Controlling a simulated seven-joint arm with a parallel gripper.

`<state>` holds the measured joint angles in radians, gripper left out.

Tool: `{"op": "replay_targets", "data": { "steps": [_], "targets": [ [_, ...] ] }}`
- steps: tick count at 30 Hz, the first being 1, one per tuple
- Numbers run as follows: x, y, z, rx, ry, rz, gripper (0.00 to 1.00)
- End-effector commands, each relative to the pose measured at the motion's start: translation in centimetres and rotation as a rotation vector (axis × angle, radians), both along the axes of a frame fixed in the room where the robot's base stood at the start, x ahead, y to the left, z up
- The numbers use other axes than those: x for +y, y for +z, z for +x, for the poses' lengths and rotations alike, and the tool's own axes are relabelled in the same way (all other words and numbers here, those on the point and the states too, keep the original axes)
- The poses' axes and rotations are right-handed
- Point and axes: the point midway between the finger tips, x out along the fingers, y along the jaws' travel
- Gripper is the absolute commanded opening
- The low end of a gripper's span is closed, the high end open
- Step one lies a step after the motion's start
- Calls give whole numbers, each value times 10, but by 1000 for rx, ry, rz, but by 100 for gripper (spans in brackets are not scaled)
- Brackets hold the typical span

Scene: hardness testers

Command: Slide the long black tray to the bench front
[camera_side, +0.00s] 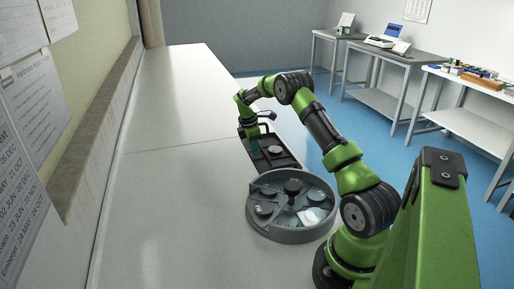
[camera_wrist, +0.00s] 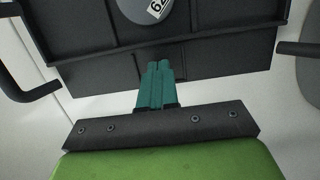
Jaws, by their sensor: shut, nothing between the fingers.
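The long black tray (camera_side: 284,162) lies on the pale bench beyond a round grey container. A dark round weight (camera_side: 275,150) sits in it. In the wrist view the tray (camera_wrist: 85,30) fills the top, with bar handles at its left (camera_wrist: 30,95) and right (camera_wrist: 298,48) sides. The weight (camera_wrist: 143,8) shows there with part of a white number label. My gripper (camera_side: 256,153) points down at the tray. Its teal fingers (camera_wrist: 158,66) are closed together with nothing between them, and their tips overlap the tray's near compartment in the wrist view. Whether they touch it I cannot tell.
The round grey container (camera_side: 291,236) with several dark weights and a shiny piece stands close to the tray's near end. The bench (camera_side: 175,170) is bare to the left. A wall with papers (camera_side: 30,110) borders it. Side tables stand across the blue floor.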

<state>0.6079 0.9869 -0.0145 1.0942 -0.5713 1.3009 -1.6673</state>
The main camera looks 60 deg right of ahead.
Motion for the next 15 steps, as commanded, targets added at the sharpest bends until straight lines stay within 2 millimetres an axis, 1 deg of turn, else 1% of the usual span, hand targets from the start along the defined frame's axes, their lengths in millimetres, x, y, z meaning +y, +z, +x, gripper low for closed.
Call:
{"op": "replay_targets", "data": {
  "steps": [5,15],
  "targets": [
    [0,16,1,-2,0,-2,0],
    [0,57,0,-2,1,-2,0]
  ]
}}
